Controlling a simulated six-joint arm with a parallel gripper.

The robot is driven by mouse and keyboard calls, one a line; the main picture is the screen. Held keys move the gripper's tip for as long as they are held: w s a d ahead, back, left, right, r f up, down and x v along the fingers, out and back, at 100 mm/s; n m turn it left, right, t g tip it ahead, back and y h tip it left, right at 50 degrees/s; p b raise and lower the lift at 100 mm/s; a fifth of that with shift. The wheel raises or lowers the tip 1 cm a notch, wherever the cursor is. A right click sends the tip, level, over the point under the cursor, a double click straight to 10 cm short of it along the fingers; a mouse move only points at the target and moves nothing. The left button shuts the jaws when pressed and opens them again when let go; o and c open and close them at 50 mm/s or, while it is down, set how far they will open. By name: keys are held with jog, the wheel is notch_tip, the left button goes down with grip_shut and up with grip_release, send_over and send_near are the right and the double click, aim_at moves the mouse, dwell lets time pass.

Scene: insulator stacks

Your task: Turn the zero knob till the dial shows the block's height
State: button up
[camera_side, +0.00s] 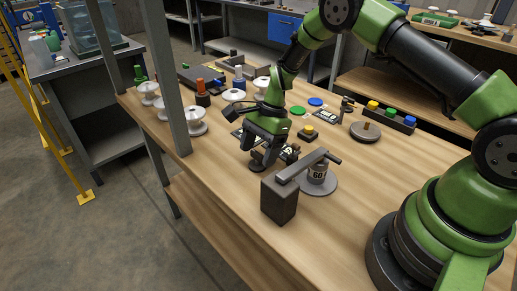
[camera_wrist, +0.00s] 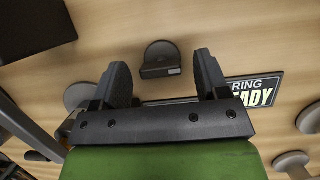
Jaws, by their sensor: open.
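My gripper (camera_side: 263,158) points down over the middle of the table. Its fingers also show in the wrist view (camera_wrist: 162,68), spread apart with nothing held between them. A dark round piece with a raised bar (camera_wrist: 160,58) lies on the table beyond the fingertips; in the side view a dark disc (camera_side: 257,168) sits just below the gripper. I cannot tell if this is the zero knob. To its right, a cylinder marked 60 (camera_side: 318,174) stands on a grey round plate, under a bar from a dark upright block (camera_side: 279,199). No dial reading is legible.
A lettered sign ending in "READY" (camera_wrist: 262,92) lies right of the fingers. White insulators (camera_side: 195,121) stand at the left, by a grey post (camera_side: 168,80).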

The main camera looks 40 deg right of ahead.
jog(key=c, duration=0.9)
jog(key=shift+n, duration=0.3)
jog(key=n+g, duration=0.2)
jog(key=n, duration=0.3)
jog(key=shift+w+a+n, duration=0.1)
jog(key=shift+n, duration=0.2)
jog(key=n+g+h, duration=0.1)
jog(key=n, duration=0.1)
jog(key=n+g+h, duration=0.1)
jog(key=n, duration=0.2)
jog(key=shift+n, duration=0.4)
jog(key=o, duration=0.9)
